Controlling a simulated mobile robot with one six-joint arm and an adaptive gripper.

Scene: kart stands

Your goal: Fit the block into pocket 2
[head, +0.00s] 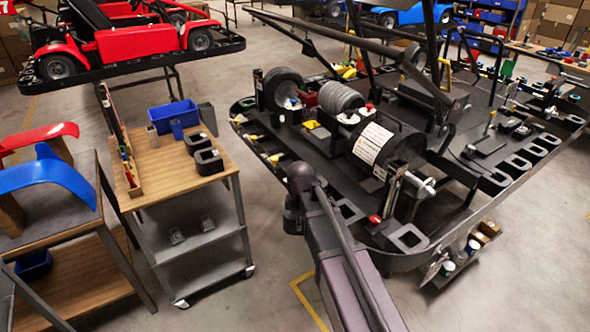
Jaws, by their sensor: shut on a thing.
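My arm (345,262) rises from the bottom edge to a dark joint (302,178) in front of the kart frame. My gripper is not seen; it is hidden behind or below the arm, and so is anything it holds. I cannot tell which thing is the task's block. Two dark blocks with openings on top, the rear one (196,142) and the front one (209,161), stand on the wooden cart top. Square dark pockets line the kart's black rim, one at the front (408,238) and several at the right (496,181). No pocket number is readable.
The wooden-topped cart (160,175) holds a blue bin (174,115). A bench with red and blue curved panels (42,187) stands at left. A red kart (115,43) is behind. The kart's engine (390,150) and sloping bars crowd the middle. Floor between cart and kart is clear.

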